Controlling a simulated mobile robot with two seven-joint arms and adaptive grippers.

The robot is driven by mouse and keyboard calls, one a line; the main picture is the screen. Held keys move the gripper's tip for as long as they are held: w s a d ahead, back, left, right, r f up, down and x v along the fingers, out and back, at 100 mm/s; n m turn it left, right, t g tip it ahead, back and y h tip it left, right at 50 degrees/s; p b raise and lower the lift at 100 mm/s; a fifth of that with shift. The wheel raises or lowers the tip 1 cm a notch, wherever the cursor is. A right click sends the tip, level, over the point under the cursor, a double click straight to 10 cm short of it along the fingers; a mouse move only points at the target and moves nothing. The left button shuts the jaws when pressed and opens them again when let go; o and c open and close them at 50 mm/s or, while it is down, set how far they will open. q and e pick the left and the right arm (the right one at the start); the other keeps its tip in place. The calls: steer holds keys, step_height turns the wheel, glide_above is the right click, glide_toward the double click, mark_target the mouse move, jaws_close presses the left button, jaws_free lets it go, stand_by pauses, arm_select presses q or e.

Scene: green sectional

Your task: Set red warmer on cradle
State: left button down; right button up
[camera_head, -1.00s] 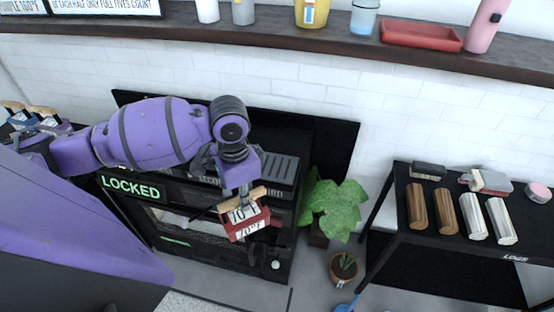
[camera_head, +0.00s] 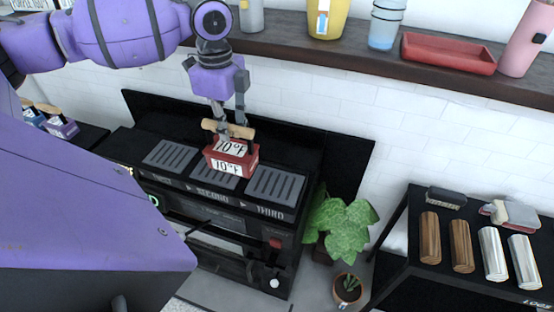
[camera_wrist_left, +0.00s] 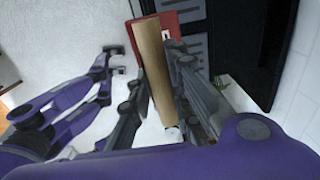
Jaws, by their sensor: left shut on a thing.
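The red warmer (camera_head: 234,160) has a wooden handle (camera_head: 228,129) and white labels reading 10°F. My left gripper (camera_head: 232,137) is shut on the handle from above, and the warmer hangs below it. In the left wrist view the handle (camera_wrist_left: 155,75) lies between the fingers, with part of the red body at the top. The black unit has slotted grey cradles in a row: a left one (camera_head: 171,153), one marked SECOND (camera_head: 205,168) and one marked THIRD (camera_head: 275,184). The warmer covers much of the SECOND cradle in the picture; I cannot tell whether it touches.
A blue warmer (camera_head: 31,118) and a purple one (camera_head: 63,128) stand at the left. A dark shelf (camera_head: 290,48) with cups and a red tray (camera_head: 448,53) runs behind. A plant (camera_head: 341,226) and a table with logs (camera_head: 400,275) are at the right.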

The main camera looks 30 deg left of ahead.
arm_select(q)
steer(key=w+d+f+b, duration=0.1)
steer(key=w+d+f, duration=0.6)
steer(key=f, duration=0.4)
steer(key=shift+w+d+f, duration=0.2)
steer(key=shift+w+f, duration=0.1)
steer(key=shift+w, duration=0.55)
steer(key=c, duration=2.1)
jaws_free()
steer(key=shift+s+f, duration=0.1)
steer(key=shift+f, duration=0.1)
steer(key=o, duration=0.5)
step_height(320, 180, up, 12)
steer(key=shift+r, duration=0.1)
